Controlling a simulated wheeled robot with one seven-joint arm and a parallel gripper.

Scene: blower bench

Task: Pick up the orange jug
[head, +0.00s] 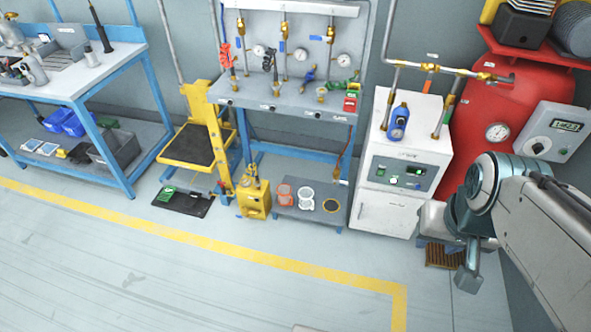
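The orange jug (285,193) is small in the head view. It stands on the low grey shelf (300,217) at the foot of the blue-framed bench. A similar white jug (306,197) stands just right of it. My gripper (467,281) hangs at the lower right, well apart from the jug and in front of the red tank. Its fingers are too small and turned away to show whether they are open or shut.
A yellow can (254,198) stands close left of the orange jug. A dark ring-shaped item (331,205) lies to its right. The white cabinet (386,212) stands right of the shelf. The floor in front, crossed by a yellow line (250,262), is clear.

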